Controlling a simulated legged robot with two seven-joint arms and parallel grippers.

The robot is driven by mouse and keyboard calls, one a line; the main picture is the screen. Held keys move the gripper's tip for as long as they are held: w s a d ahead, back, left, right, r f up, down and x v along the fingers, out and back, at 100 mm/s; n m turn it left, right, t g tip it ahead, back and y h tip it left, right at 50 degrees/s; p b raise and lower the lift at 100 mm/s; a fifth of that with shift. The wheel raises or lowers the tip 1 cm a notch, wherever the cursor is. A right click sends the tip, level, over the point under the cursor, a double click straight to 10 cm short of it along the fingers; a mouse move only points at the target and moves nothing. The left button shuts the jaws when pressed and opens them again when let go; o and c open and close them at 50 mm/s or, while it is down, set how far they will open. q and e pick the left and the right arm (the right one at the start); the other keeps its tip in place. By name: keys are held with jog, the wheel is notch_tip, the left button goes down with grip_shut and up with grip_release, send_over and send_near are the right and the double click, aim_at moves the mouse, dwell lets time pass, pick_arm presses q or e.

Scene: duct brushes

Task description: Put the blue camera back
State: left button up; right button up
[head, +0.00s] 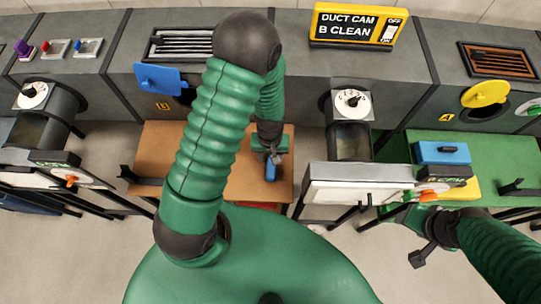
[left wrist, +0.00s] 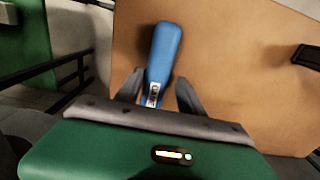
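A blue, rounded, elongated object (head: 271,170), which may be the blue camera, lies at the brown board (head: 165,150). In the left wrist view the blue object (left wrist: 164,50) has a silver marked patch at its near end. My left gripper (head: 270,157) points down at it. In the left wrist view its two fingers (left wrist: 158,88) stand apart on either side of the near end, with a visible gap on each side. My right gripper (head: 415,222) is beside the white panel with the orange knob at the right; its fingers are hard to make out.
A grey duct with a blue hatch paddle (head: 160,79) and a yellow disc (head: 485,94) runs along the back. A yellow sign (head: 358,25) stands on it. A blue box (head: 442,153) sits on the green table (head: 485,150). A white panel (head: 360,184) stands between the tables.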

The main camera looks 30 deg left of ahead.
pick_arm(q)
jog(key=shift+o, duration=0.2)
jog(key=shift+d+r, duration=0.25)
jog(key=shift+d, duration=0.35)
jog(key=s+d+r+m+t+p, duration=0.1)
jog(key=r+m, duration=0.2)
jog(key=r, duration=0.6)
jog(key=s+d+r+m+t, duration=0.1)
jog(key=d+r+m, duration=0.1)
jog(key=r, duration=0.8)
jog(key=shift+s+m+t+p, duration=0.3)
jog(key=shift+s+m+p, duration=0.05)
jog(key=shift+m, duration=0.35)
pick_arm(e)
jog(key=shift+d+r, duration=0.3)
jog(key=shift+r, duration=0.45)
pick_arm(q)
jog(key=shift+s+d+r, duration=0.1)
jog(key=shift+d+r, duration=0.05)
pick_arm(e)
jog(key=shift+s+d, duration=0.1)
jog(key=shift+d, duration=0.1)
jog(key=shift+a, duration=0.15)
pick_arm(q)
jog(key=shift+c, duration=0.7)
